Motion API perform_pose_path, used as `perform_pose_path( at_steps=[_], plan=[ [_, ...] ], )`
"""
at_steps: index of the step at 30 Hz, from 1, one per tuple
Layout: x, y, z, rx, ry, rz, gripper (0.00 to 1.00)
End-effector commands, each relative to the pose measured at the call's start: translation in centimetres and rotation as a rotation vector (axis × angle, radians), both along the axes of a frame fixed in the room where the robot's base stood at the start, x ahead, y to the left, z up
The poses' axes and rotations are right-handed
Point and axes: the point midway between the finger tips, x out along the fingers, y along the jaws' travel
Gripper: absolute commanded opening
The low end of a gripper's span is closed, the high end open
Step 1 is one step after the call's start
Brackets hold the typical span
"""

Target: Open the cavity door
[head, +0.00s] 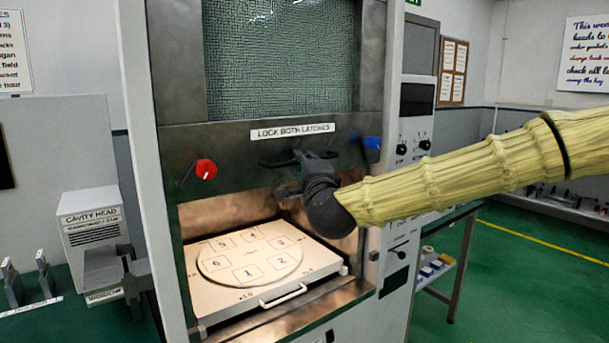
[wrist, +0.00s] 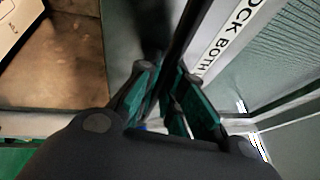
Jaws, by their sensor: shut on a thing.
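The cavity door (head: 230,140) is a dark metal panel with a mesh window (head: 280,60) and a label reading "LOCK BOTH LATCHES" (head: 293,132). It stands raised, with the lit cavity showing open below its lower edge. A black bar handle (head: 272,162) runs across the door under the label. My gripper (head: 303,158) is shut on the handle near its middle. In the wrist view the green-padded fingers of my gripper (wrist: 168,88) close around the dark bar. A red latch knob (head: 206,169) sits at the door's left and a blue one (head: 372,143) at its right.
A white tray (head: 318,286) with a round plate of numbered squares lies in the cavity, its white handle at the front. A control panel (head: 414,130) stands right of the door. A "CAVITY HEAD" box (head: 93,228) stands at left.

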Motion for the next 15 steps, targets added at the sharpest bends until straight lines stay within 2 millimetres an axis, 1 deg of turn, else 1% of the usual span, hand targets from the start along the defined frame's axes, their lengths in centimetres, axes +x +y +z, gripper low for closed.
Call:
perform_pose_path(
  at_steps=[1,3,14,15],
  plan=[
    [0.01,-0.03,0.46,0.000,-0.002,0.000,0.00],
    [0.01,-0.03,0.64,-0.001,-0.001,0.000,0.00],
    [0.02,-0.01,0.66,0.000,0.000,0.000,0.00],
    [0.03,-0.01,0.66,0.000,0.000,0.000,0.15]
  ],
)
